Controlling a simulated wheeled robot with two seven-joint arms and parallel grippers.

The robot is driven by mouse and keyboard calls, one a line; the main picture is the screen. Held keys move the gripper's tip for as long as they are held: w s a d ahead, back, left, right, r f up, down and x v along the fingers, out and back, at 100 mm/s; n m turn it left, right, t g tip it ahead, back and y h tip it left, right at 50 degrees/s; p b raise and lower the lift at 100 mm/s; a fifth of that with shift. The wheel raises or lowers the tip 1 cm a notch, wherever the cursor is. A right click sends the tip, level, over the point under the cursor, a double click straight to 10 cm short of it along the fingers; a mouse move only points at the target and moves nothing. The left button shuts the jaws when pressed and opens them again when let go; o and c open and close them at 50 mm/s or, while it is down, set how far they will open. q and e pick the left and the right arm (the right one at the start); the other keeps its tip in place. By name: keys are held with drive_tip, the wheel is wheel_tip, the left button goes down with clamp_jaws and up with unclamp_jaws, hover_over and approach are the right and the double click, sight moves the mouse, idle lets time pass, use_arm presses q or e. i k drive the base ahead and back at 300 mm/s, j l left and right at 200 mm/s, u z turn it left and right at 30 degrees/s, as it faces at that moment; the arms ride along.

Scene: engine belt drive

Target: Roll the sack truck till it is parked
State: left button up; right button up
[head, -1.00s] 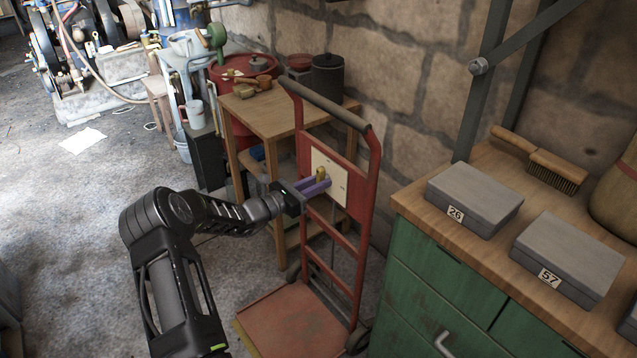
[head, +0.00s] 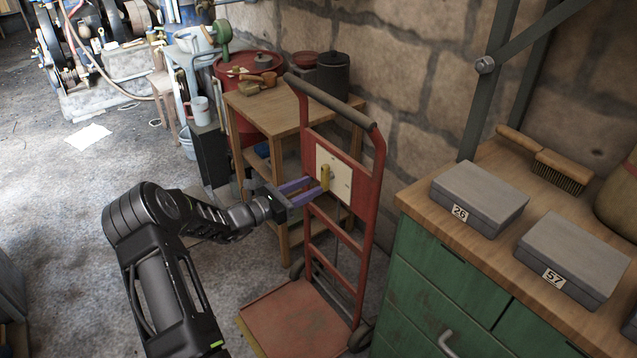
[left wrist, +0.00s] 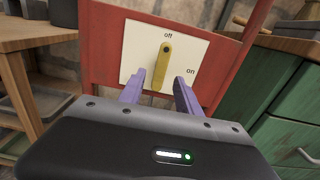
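The red sack truck (head: 365,188) stands upright on the floor, between a small wooden table and a green cabinet. Its toe plate (head: 292,322) lies low at the front. A cream plate (head: 341,184) on its frame carries a yellow lever (head: 325,178). In the left wrist view the lever (left wrist: 163,66) runs roughly up and down, below the word "off"; "on" is at lower right. My left gripper (head: 307,194) is open at the plate. Its purple fingers are spread apart, on either side of the lever's lower end. My right gripper is out of view.
The wooden table (head: 262,108) is close behind and left of the truck. The green cabinet (head: 440,278), with grey boxes (head: 480,190) and a brush (head: 545,162) on top, is close at right. A stone wall is behind. Floor at left is open.

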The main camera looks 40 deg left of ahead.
sight(292, 320)
drive_tip(key=u, duration=1.25)
